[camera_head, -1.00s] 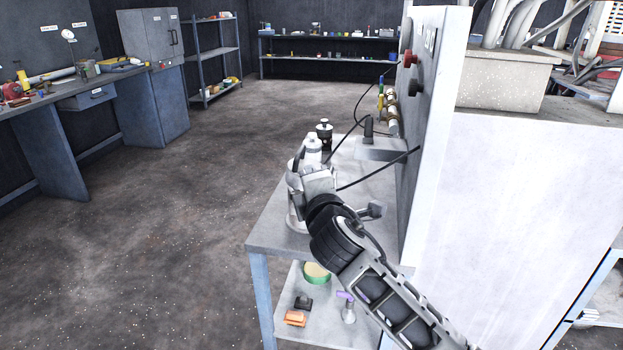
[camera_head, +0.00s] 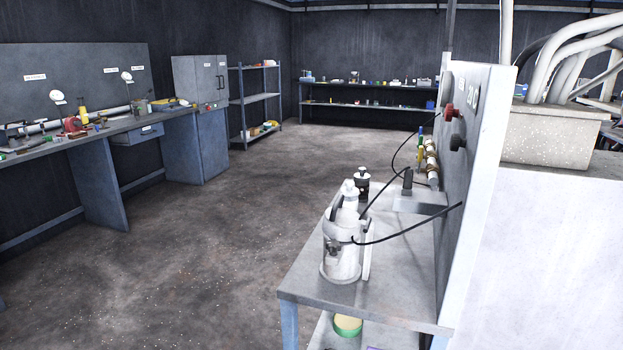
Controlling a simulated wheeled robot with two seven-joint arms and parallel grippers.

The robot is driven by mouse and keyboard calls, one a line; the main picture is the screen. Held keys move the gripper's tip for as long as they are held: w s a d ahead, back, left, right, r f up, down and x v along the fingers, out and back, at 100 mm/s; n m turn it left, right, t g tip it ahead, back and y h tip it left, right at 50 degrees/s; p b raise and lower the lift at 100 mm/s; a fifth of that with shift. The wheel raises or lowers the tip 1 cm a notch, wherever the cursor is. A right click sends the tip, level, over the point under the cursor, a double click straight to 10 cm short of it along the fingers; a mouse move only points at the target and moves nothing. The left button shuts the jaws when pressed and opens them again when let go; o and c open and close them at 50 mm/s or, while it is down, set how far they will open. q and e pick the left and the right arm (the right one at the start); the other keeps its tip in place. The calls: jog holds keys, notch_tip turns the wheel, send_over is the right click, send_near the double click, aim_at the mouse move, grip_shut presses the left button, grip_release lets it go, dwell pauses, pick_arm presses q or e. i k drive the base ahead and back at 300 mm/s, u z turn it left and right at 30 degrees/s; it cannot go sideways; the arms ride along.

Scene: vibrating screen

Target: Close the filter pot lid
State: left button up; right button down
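The filter pot (camera_head: 341,259) is a pale metal vessel near the front of a grey table. A curved dark handle or clamp runs around its upper part, and a white bottle-like top (camera_head: 349,196) shows at or just behind its top. I cannot tell from this view whether its lid is fully shut. A smaller black-topped bottle (camera_head: 363,186) stands behind it. Neither of my grippers shows in the head view.
The grey table (camera_head: 300,277) abuts an upright panel (camera_head: 468,170) with knobs on its right. Black cables hang from the panel past the pot. A green and yellow round item (camera_head: 347,325) lies on the shelf below. Open floor (camera_head: 200,250) lies to the left.

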aim_at(340, 223)
jog(key=u, duration=1.35)
jog(key=i, duration=0.7)
jog(key=z, duration=0.9)
